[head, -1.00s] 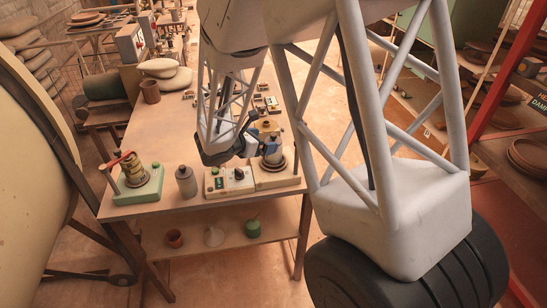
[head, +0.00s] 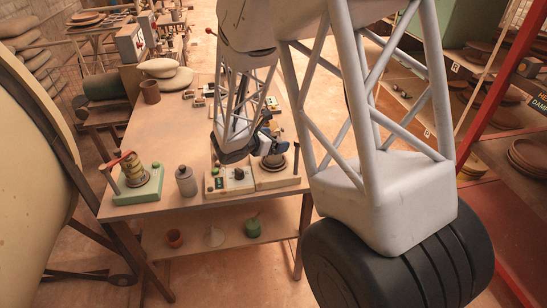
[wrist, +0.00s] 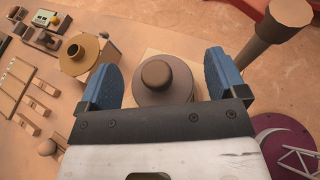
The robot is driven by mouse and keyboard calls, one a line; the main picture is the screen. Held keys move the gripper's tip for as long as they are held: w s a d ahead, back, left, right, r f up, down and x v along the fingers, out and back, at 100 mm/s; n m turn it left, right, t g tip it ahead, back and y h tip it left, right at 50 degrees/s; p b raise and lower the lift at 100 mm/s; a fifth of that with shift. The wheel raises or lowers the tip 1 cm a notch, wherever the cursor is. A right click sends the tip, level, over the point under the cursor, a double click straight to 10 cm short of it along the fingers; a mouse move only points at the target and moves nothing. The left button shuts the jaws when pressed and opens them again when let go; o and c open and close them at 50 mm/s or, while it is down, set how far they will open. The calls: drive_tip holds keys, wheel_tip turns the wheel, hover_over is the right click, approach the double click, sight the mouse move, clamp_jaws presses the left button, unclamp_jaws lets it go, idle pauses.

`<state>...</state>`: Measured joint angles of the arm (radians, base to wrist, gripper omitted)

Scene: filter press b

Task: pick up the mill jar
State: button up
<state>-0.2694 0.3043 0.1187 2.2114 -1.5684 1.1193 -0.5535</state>
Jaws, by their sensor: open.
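The mill jar (wrist: 164,93) looks to be the round grey-brown lidded vessel with a domed knob, seen from above in the wrist view. My gripper (wrist: 166,73) is open, with one blue finger on each side of it. I cannot tell whether either finger touches it or how deep they reach. In the head view my gripper (head: 268,141) is at the cream base (head: 277,179) at the table's front right. It partly hides the vessel there.
A dark post (head: 297,158) stands close to the right of the jar. A control box with a black knob (head: 238,174), a grey bottle (head: 185,181) and a green-based device (head: 139,187) stand to the left. A wide-rimmed tan vessel (wrist: 83,53) is close to the left finger.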

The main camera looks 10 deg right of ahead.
drive_tip(key=shift+w+d+f, duration=0.15)
drive_tip(key=shift+d, duration=0.05)
idle(0.5)
clamp_jaws()
idle(0.3)
